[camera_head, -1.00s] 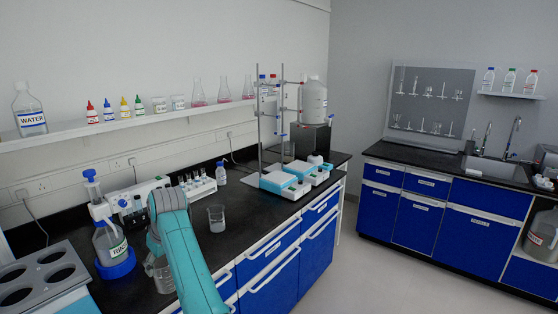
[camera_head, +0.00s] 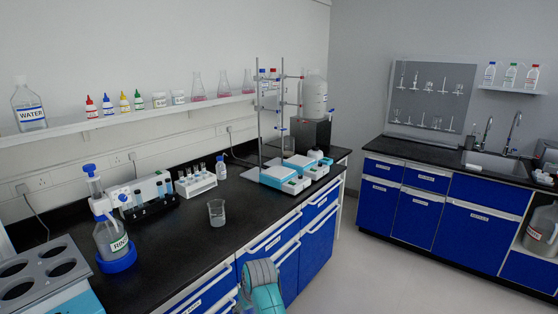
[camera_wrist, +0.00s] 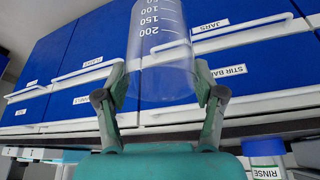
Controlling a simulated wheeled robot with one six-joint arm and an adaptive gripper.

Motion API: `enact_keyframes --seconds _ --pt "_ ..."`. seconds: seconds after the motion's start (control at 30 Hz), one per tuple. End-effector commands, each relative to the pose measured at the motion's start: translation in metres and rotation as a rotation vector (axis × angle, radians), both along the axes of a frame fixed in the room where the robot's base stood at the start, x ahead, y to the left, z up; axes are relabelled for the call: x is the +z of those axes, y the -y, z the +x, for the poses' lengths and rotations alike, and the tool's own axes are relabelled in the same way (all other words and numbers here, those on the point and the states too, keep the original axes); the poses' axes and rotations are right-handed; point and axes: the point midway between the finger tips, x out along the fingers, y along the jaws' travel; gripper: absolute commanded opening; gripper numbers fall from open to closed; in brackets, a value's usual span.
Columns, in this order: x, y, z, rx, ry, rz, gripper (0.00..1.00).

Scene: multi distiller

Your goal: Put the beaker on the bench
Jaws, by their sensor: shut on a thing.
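A clear graduated beaker (camera_wrist: 162,50) is between the two fingers of my gripper (camera_wrist: 162,80) in the wrist view. The gripper is shut on its sides. The white marks 150 and 200 show on its wall. The bench (camera_head: 180,255) is the long black worktop on the left in the head view. My arm's end shows low at the bottom there, in front of the blue cabinet fronts; gripper and held beaker are out of that view. Another glass beaker (camera_head: 217,213) stands upright on the bench.
Tube racks (camera_head: 195,183) and stirrers (camera_head: 285,178) stand farther back. The front middle of the bench is clear. Cabinet handles (camera_head: 265,245) line its front.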

Motion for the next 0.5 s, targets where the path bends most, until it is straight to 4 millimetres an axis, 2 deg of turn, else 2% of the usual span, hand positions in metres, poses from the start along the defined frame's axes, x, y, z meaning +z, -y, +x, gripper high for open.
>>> enact_keyframes --seconds 0.03,0.1,0.27,0.5 --pt "-0.012 0.016 -0.005 -0.025 -0.003 -0.001 0.13" --pt "-0.026 0.034 -0.012 -0.056 -0.003 -0.001 0.13" --pt "-0.055 0.075 -0.029 -0.129 -0.002 -0.002 0.13" --pt "-0.093 0.133 -0.064 -0.238 -0.001 -0.001 0.13"
